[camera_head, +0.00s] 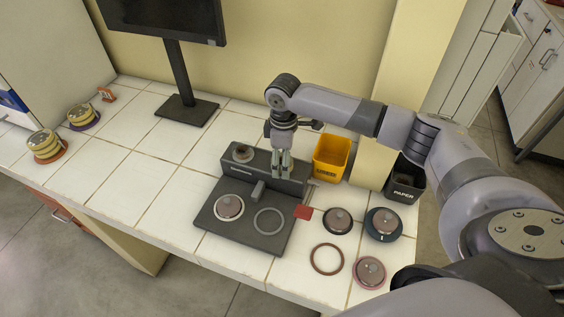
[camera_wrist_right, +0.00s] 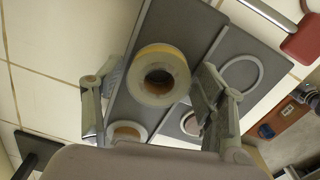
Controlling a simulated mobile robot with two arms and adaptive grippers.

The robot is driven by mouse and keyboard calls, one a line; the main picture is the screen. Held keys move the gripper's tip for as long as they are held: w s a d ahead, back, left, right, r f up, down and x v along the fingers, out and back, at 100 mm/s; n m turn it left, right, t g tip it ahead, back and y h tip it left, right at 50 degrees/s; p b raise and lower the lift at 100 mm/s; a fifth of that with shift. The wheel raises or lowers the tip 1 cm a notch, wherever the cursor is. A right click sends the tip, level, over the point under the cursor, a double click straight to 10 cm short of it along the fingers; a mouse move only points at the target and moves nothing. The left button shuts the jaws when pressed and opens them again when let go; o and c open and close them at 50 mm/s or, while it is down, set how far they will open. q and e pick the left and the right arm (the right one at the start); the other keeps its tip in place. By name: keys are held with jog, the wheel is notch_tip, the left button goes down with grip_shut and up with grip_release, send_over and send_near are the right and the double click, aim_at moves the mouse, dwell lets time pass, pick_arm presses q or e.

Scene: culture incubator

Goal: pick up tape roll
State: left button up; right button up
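The tape roll (camera_wrist_right: 141,78) shows in the right wrist view as a yellowish ring with a greyish face and a dark centre hole. It lies over the raised grey block of the dark fixture (camera_head: 203,223). My right gripper (camera_head: 282,172) points down at the right end of this block in the head view and hides the roll there. In the wrist view the right gripper (camera_wrist_right: 150,80) is open, one finger on each side of the roll, with visible gaps. Whether the fingertips are level with the roll, I cannot tell. My left gripper is out of view.
The fixture holds a round disc (camera_head: 229,207) and a ring (camera_head: 269,221). Several discs lie at front right. A monitor stand (camera_head: 187,110) is behind; left-centre tiles are clear.

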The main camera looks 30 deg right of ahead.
jog(key=c, duration=0.8)
jog(key=shift+r, duration=0.2)
